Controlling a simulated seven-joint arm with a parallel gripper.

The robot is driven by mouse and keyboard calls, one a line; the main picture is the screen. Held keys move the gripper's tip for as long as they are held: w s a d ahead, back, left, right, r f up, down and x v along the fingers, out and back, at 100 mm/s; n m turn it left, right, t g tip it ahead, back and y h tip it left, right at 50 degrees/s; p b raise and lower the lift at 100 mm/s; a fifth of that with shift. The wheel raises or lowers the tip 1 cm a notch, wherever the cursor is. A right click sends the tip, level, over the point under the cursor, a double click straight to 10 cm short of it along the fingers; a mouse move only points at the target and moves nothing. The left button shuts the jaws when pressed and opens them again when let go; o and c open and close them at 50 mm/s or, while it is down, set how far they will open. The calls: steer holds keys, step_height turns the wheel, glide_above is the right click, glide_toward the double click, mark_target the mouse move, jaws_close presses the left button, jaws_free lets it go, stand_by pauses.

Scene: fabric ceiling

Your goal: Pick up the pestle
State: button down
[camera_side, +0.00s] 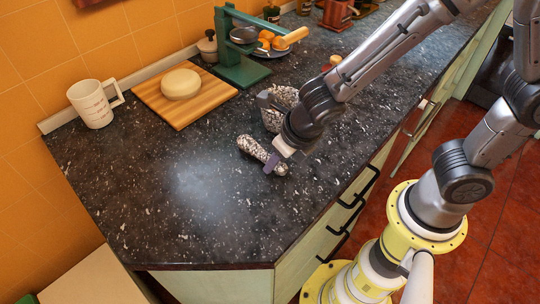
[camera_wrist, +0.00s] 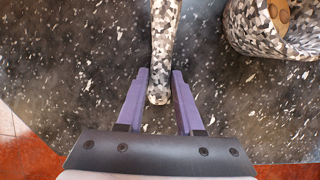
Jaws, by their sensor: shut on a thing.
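The pestle (camera_side: 257,150) is a speckled black, white and grey club lying on the dark countertop (camera_side: 150,200). In the wrist view the pestle (camera_wrist: 164,45) runs up from between the two purple fingers, its rounded end between the fingertips. My gripper (camera_side: 275,162) is down at the pestle's near right end in the side view, and in the wrist view my gripper (camera_wrist: 160,80) has one finger on each side of it. It is shut on the pestle. Part of that end is hidden by a finger in the side view.
A matching speckled mortar (camera_side: 272,119) stands just behind my gripper; it also shows in the wrist view (camera_wrist: 250,35). A wooden board (camera_side: 160,108) with a pale round item (camera_side: 181,84), a white mug (camera_side: 92,104) and a green press (camera_side: 240,72) stand farther back. The front left counter is clear.

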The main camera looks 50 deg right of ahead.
steer(key=shift+r, duration=0.4)
step_height(320, 180, up, 2)
steer(key=shift+r, duration=0.2)
steer(key=s+d+r, duration=0.6)
steer(key=s+r, duration=0.4)
steer(key=s, duration=0.3)
steer(key=s+a+m+g+y, duration=0.2)
steer(key=s+a+m+g, duration=0.2)
steer(key=a+m+g, duration=0.4)
steer(key=w+a+r+m+t+y, duration=0.2)
steer(key=w+r+m+t+y, duration=0.4)
steer(key=w+m, duration=0.65)
steer(key=w+d+r+m+t, duration=0.1)
steer(key=w+d+m+t, duration=0.7)
steer(key=w+d, duration=0.4)
steer(key=d, duration=0.5)
steer(key=shift+w+d+r+t, duration=0.15)
steer(key=shift+r+t, duration=0.05)
steer(key=shift+t, duration=0.1)
